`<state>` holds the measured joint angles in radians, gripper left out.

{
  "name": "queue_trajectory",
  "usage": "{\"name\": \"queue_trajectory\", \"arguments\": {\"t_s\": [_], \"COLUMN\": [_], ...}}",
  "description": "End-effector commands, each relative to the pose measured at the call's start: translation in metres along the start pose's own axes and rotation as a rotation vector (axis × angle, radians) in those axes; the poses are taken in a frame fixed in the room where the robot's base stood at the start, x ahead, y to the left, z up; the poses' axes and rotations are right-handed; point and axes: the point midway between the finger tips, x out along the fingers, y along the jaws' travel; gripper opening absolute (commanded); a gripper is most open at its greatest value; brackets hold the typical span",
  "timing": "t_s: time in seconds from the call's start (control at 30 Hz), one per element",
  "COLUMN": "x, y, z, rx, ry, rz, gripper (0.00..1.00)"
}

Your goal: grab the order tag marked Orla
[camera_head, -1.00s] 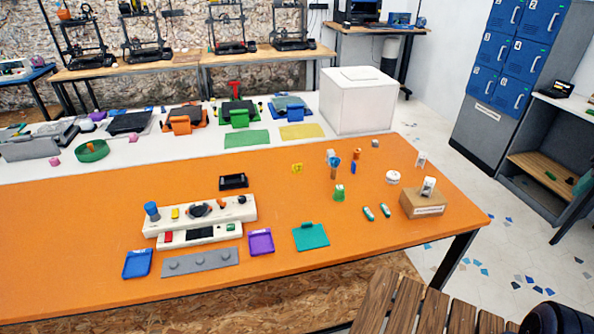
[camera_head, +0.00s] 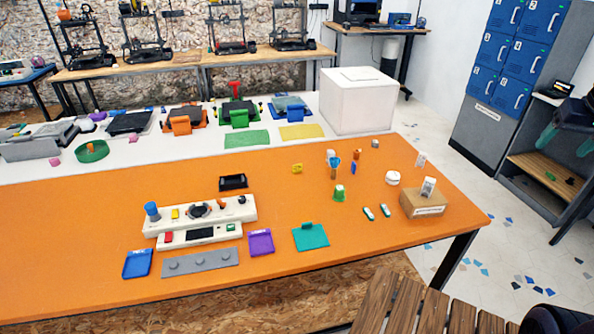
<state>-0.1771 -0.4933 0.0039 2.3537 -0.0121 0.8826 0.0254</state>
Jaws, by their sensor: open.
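No lettering that reads Orla is legible, so I cannot tell which item is that order tag. A small white tag-like card (camera_head: 428,187) stands in a brown box (camera_head: 424,205) near the right end of the orange table; the box's front label is too small to read. Another small white card (camera_head: 420,160) stands behind it on the table. My gripper (camera_head: 568,130) is at the right edge of the view, dark with teal fingers, partly cut off. It is open, in front of the grey shelf and well to the right of the table, apart from both cards.
The orange table (camera_head: 80,225) holds a white control panel (camera_head: 245,208), a purple tray (camera_head: 261,242), a teal tray (camera_head: 311,237) and several small parts. A large white box (camera_head: 357,98) stands behind. A slatted wooden seat (camera_head: 410,308) is at the front right.

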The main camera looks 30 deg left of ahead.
Motion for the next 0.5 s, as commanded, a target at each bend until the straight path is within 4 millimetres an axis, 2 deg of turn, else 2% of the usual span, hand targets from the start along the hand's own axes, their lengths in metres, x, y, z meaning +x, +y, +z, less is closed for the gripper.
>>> {"name": "queue_trajectory", "arguments": {"t_s": [0.03, 0.2, 0.37, 0.5], "x": [0.006, 0.022, 0.043, 0.065], "y": [-0.01, -0.044, -0.083, -0.123], "z": [-0.015, -0.063, -0.104, -0.135], "rx": [-0.022, -0.085, -0.146, -0.198], "ry": [-0.004, -0.003, -0.004, -0.005], "rz": [-0.009, -0.034, -0.058, -0.08], "gripper": [0.69, 0.69, 0.69, 0.69]}}
